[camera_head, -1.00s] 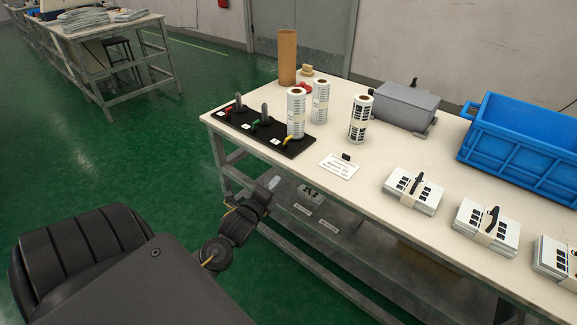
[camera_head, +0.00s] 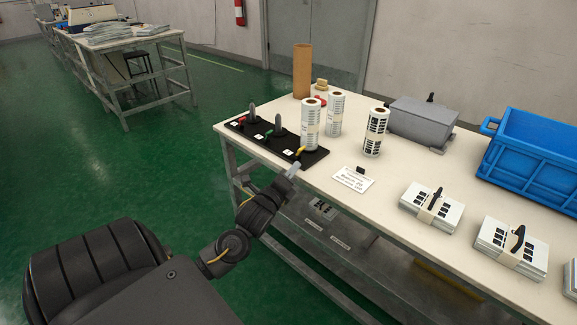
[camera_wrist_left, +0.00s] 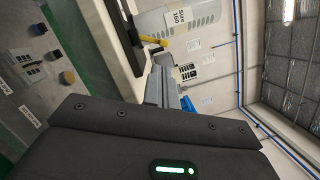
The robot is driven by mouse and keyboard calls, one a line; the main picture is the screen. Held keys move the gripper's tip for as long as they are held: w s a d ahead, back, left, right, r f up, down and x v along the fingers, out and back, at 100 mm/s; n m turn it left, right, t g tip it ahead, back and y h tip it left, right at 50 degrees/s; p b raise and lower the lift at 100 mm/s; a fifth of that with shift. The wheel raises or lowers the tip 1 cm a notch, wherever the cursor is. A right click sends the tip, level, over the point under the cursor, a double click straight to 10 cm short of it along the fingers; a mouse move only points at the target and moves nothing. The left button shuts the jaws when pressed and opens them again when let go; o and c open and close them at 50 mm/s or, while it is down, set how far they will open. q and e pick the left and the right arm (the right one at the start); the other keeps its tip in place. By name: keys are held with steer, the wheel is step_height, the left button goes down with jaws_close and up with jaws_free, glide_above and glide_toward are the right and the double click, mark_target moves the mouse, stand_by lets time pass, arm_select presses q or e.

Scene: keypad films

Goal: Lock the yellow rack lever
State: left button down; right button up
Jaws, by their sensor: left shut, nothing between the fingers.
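The black rack (camera_head: 262,143) lies along the table's left edge with red, green and yellow levers. The yellow lever (camera_head: 300,151) is at its near right end, by a white printed roll (camera_head: 311,128) standing upright there. In the left wrist view the yellow lever (camera_wrist_left: 152,41) shows below the roll (camera_wrist_left: 178,22). My left gripper (camera_head: 292,170) is shut and empty, just in front of the table edge and close to the yellow lever, seemingly a little apart from it. Whether the lever is locked I cannot tell. My right gripper is out of view.
Two more printed rolls (camera_head: 336,115) (camera_head: 376,133) stand behind and right of the rack. A label card (camera_head: 352,179) lies right of the gripper. A brown tube (camera_head: 302,72), grey box (camera_head: 422,119), blue crate (camera_head: 535,148) and banded stacks (camera_head: 432,205) occupy the table (camera_head: 390,174).

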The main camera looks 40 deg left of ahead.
mark_target(300, 152)
arm_select(q)
steer(key=x, duration=0.5)
steer(key=shift+w, duration=0.1)
stand_by(0.3)
